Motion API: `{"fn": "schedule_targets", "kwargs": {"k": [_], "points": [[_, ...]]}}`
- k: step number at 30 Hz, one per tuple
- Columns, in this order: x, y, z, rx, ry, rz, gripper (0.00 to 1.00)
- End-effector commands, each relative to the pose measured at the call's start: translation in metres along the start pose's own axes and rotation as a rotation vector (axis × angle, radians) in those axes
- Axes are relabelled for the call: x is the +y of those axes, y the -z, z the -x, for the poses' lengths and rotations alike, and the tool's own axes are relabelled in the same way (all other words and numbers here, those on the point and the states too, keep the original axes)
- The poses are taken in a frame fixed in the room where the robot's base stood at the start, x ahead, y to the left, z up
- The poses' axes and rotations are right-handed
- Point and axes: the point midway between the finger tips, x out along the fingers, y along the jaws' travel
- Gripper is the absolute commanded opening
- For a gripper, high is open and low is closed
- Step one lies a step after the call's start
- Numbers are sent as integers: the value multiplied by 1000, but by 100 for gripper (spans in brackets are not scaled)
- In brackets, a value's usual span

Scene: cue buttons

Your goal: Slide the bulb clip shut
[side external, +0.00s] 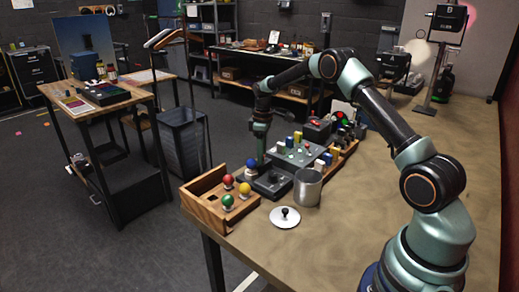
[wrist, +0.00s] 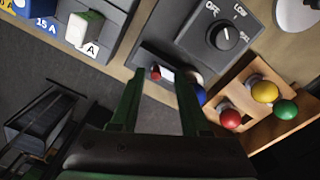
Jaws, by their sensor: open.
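My gripper (wrist: 160,76) is open, with its two green fingers apart. In the side view, my gripper (side external: 261,158) points down beside the dark dial box. In the wrist view, a small red and white piece (wrist: 162,74) shows between the fingertips, at the edge of a dark grey panel (wrist: 150,55). It may be the bulb clip, but it is too small to tell, and I cannot tell whether a finger touches it. A blue ball (wrist: 199,95) is partly hidden by the right finger. In the side view, the blue ball (side external: 251,163) is close by my gripper.
A wooden tray (side external: 195,190) holds red (side external: 228,181), yellow (side external: 245,188) and green (side external: 228,200) balls. The dial box (side external: 270,183) stands beside a metal cup (side external: 307,187). A white disc (side external: 285,220) with a black knob lies in front. A grey panel (side external: 296,152) with coloured blocks lies behind.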

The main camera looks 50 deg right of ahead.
Motion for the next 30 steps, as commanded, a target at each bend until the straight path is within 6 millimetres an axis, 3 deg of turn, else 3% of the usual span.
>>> {"fn": "schedule_targets", "kwargs": {"k": [5, 15, 21, 30], "points": [[1, 0, 11, 2, -3, -1, 46], [1, 0, 78, 4, -4, 0, 46], [0, 1, 108, 2, -2, 0, 46], [0, 0, 122, 0, 0, 1, 46]]}}
